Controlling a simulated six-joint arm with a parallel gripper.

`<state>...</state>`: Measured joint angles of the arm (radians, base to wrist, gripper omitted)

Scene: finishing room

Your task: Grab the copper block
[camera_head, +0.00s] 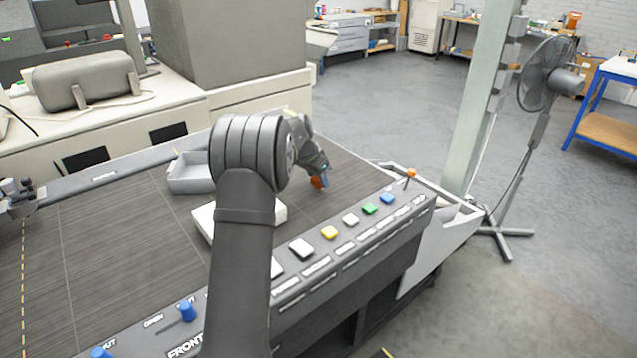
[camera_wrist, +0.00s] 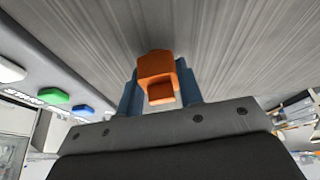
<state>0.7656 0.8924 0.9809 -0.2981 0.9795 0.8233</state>
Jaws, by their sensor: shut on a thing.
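The copper block, orange in colour, is between the fingers of my gripper in the wrist view (camera_wrist: 158,72). My gripper (camera_wrist: 160,88) has blue fingers, one on each side of the block, and is shut on it. In the head view the block (camera_head: 317,183) shows as a small orange patch at the fingertips of my gripper (camera_head: 321,181), over the right part of the dark machine table (camera_head: 110,235). My arm hides part of the table. I cannot tell whether the block touches the surface.
A grey open tray (camera_head: 190,185) and a white flat box (camera_head: 205,222), partly behind my arm, are on the table. A panel with several coloured buttons (camera_head: 370,209) and an orange knob (camera_head: 411,173) runs along the right edge. The table between the tray and my gripper looks clear.

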